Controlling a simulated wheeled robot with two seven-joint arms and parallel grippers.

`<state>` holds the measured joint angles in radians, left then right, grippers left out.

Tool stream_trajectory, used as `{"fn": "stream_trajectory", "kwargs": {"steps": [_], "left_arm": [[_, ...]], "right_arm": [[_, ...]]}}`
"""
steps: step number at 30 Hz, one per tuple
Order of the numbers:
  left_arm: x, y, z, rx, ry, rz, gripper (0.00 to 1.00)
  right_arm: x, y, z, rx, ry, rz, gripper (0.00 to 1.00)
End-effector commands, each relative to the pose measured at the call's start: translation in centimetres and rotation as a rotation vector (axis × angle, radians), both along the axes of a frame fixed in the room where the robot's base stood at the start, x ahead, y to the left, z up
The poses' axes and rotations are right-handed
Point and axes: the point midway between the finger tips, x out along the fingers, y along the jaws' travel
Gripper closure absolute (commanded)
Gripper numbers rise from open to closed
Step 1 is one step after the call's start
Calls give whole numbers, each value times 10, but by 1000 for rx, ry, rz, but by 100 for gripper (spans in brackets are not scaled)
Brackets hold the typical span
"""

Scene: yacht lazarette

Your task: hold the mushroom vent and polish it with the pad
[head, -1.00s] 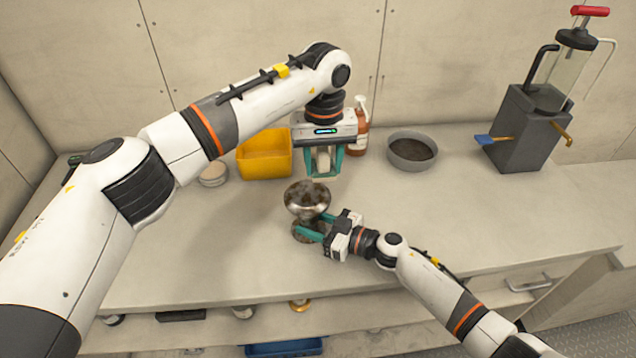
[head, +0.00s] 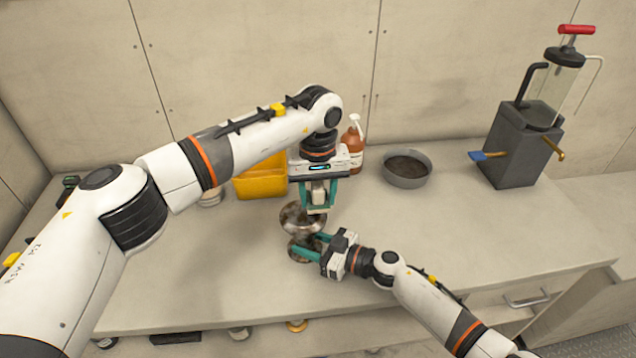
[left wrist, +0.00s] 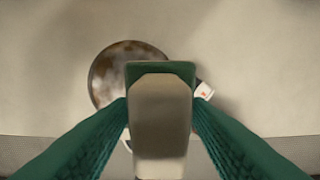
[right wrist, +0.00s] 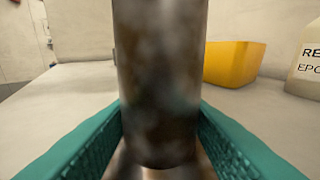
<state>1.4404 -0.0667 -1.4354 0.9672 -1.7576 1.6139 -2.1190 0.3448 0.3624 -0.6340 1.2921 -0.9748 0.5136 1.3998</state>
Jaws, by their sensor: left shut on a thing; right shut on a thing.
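The mushroom vent (head: 297,218) stands on the bench, a metal piece with brown tarnished patches on its round cap. My right gripper (head: 308,249) is shut on its stem, below the cap. The stem (right wrist: 158,70) fills the middle of the right wrist view between the teal fingers. My left gripper (head: 318,199) points down, shut on the pad (left wrist: 160,112), a pale block with a dark green piece at its end. The pad is over the cap's edge, with part of the cap (left wrist: 112,75) showing beyond it. I cannot tell whether they touch.
A yellow bin (head: 262,184) and a brown spray bottle (head: 353,148) stand behind the left gripper. A grey bowl (head: 407,172) of dark material is to their right. A grey pump unit (head: 520,145) stands at the far right.

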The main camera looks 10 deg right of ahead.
Motion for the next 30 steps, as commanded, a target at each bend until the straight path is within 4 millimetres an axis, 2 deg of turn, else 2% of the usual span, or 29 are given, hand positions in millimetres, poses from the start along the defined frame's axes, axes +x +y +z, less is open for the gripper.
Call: {"fn": "stream_trajectory", "kwargs": {"steps": [4,6,24,30], "left_arm": [[-1,0,-20,0,3,1,74],[1,9,-18,-1,1,2,76],[0,63,-19,0,2,1,77],[0,44,-19,-1,1,-1,77]], "right_arm": [[0,0,0,0,0,0,76],[0,0,0,0,0,0,76],[0,0,0,1,-1,0,76],[0,0,0,1,-1,0,76]]}}
